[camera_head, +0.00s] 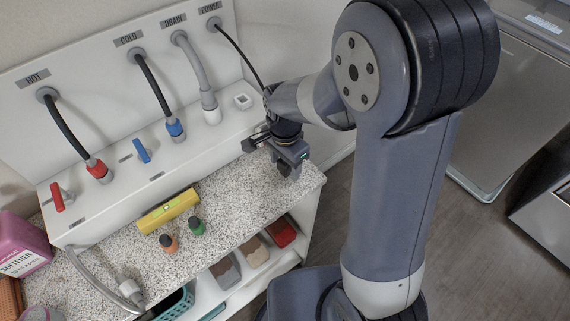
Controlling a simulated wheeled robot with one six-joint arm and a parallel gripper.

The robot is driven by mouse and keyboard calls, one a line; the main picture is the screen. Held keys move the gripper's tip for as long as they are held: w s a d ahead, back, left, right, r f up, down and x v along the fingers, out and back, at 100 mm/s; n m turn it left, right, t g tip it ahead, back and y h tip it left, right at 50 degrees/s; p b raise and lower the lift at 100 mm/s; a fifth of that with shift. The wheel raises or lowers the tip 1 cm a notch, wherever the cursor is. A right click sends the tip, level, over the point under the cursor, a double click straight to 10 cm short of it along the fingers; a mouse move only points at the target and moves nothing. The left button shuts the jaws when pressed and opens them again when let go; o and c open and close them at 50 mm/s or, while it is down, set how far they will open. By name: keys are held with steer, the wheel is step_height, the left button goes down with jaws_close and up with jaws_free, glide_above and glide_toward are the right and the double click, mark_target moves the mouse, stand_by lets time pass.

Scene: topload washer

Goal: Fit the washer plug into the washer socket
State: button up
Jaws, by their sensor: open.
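A black power cord (240,52) leaves the panel under the POWER label and runs down behind my wrist. Its end and the washer plug are hidden there. A small white square fitting with a recess, which looks like the washer socket (243,101), sits on the white ledge just left of my wrist. My gripper (274,154) points down over the right end of the speckled counter, at the ledge's front edge. Its jaws are open, and I see nothing between them. I cannot tell whether it touches the cord.
A pink softener bottle (22,243) is at far left.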

steer(key=shift+f, duration=0.15)
steer(key=c, duration=1.1)
